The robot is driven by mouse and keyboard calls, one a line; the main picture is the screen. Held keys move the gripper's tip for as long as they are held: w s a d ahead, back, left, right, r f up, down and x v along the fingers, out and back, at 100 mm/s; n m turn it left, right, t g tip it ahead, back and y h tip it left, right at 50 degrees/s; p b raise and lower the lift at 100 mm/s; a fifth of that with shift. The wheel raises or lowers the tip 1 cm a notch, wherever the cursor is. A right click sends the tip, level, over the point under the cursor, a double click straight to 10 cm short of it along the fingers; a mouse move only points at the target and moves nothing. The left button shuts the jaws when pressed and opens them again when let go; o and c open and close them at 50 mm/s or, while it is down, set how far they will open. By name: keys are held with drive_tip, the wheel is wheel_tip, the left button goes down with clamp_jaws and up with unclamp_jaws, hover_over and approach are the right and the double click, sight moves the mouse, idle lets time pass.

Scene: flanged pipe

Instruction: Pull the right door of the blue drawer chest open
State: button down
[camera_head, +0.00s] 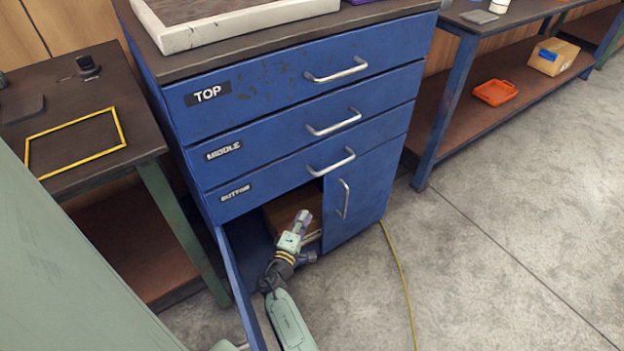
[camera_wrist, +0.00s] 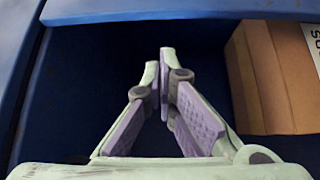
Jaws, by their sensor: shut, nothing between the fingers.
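The blue drawer chest (camera_head: 290,132) stands in the middle of the head view with three closed drawers. Its right door (camera_head: 368,190) is closed and has a vertical metal handle (camera_head: 343,198). The left door (camera_head: 239,285) is swung open toward the front. My gripper (camera_head: 303,218) is at the open left compartment, to the left of the right door's handle and apart from it. In the wrist view my gripper (camera_wrist: 160,80) is shut and empty, with its fingertips together. The right door's handle is not in the wrist view.
A brown cardboard box (camera_wrist: 275,75) sits inside the open compartment, also seen in the head view (camera_head: 285,212). A yellow cable (camera_head: 402,275) lies on the floor to the right. A dark table (camera_head: 75,170) stands left, a workbench (camera_head: 455,100) right.

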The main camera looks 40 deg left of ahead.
drive_tip(key=w+a+n+y+b, duration=0.1)
drive_tip(key=w+a, duration=0.4)
drive_tip(key=w, duration=0.3)
drive_tip(key=shift+s+d+f+p, duration=0.1)
drive_tip(key=shift+s+d+p, duration=0.1)
drive_tip(key=shift+d+p, duration=0.4)
drive_tip(key=shift+s+d+f+p, duration=0.15)
drive_tip(key=shift+d+p, duration=0.25)
drive_tip(key=shift+d, duration=0.4)
drive_tip(key=shift+s+d+p, duration=0.2)
drive_tip(key=shift+d+p, duration=0.3)
drive_tip(key=shift+d, duration=0.2)
drive_tip(key=shift+d, duration=0.1)
